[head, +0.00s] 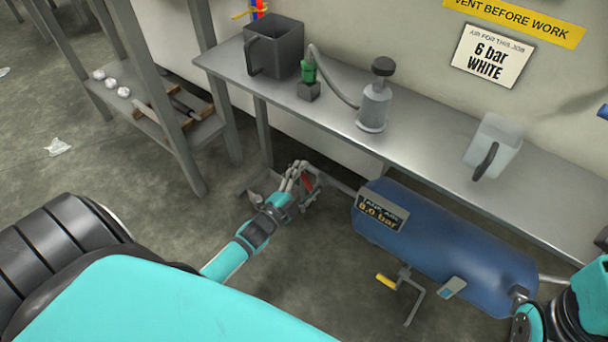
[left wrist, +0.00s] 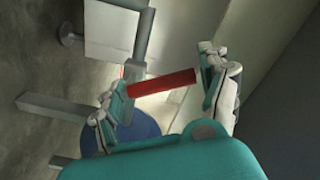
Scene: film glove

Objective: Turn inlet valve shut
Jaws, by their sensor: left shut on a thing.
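The inlet valve's red lever (head: 307,183) shows at the left end of the blue air tank (head: 455,240), close to the pipe under the bench. My left gripper (head: 303,178) is at this lever, its fingers partly hiding it. In the left wrist view the red lever (left wrist: 162,87) lies between the two fingers of my left gripper (left wrist: 165,84), which is shut on it. The valve body is mostly hidden. The tank's label reads 8.0 bar. My right gripper is not in view; only part of my right arm shows at the lower right.
A grey bench (head: 430,150) runs above the tank, bearing a dark bin (head: 280,47), a grey pump-like bottle (head: 375,105) and a pale jug (head: 494,140). A yellow handle (head: 386,282) hangs under the tank. Floor left is mostly open.

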